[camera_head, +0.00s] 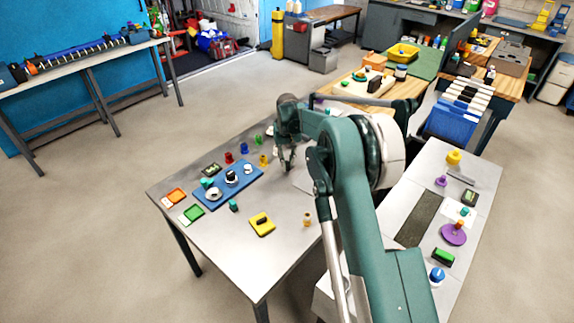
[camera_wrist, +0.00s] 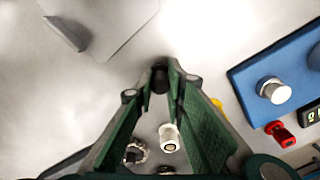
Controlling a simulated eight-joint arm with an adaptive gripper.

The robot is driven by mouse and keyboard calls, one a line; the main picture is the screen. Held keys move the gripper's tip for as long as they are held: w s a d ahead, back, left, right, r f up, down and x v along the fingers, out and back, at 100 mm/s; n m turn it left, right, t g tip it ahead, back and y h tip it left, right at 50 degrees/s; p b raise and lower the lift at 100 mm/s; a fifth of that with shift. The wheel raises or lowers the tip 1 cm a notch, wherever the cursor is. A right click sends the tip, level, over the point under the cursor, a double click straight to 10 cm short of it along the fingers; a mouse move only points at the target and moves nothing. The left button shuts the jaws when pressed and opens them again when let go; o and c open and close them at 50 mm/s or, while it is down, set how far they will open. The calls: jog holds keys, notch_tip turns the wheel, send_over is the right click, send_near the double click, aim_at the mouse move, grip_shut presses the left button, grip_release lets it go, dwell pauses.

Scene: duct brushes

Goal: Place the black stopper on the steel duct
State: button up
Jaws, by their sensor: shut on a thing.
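My gripper (camera_wrist: 160,74) is shut on a small black stopper (camera_wrist: 160,80) at its fingertips, above the table. In the head view my gripper (camera_head: 287,168) hangs right of the blue board, and I cannot make out the stopper there. A silvery cylinder, which looks like the steel duct (camera_wrist: 272,90), stands upright on the near end of the blue board (camera_wrist: 245,75), to the right of my gripper in the wrist view. In the head view this cylinder (camera_head: 248,168) is at the board's right end, apart from my gripper.
The blue board (camera_head: 208,203) also bears a white-and-black piece (camera_head: 231,177) and a pale ring (camera_head: 213,194). A red piece (camera_wrist: 280,134) stands beside it. A white fitting (camera_wrist: 169,138) shows between my fingers, lower down. A yellow block (camera_head: 262,225) lies at the front of the table.

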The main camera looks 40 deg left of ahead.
aim_at(288, 162)
jog(key=shift+f, duration=0.3)
jog(key=shift+f, duration=0.15)
jog(key=o, duration=0.9)
notch_tip(288, 162, up, 12)
jog(key=shift+r+p, duration=0.15)
jog(key=shift+p, duration=0.3)
dwell(0.5)
jog(key=shift+w+d+r, duration=0.1)
dwell(0.3)
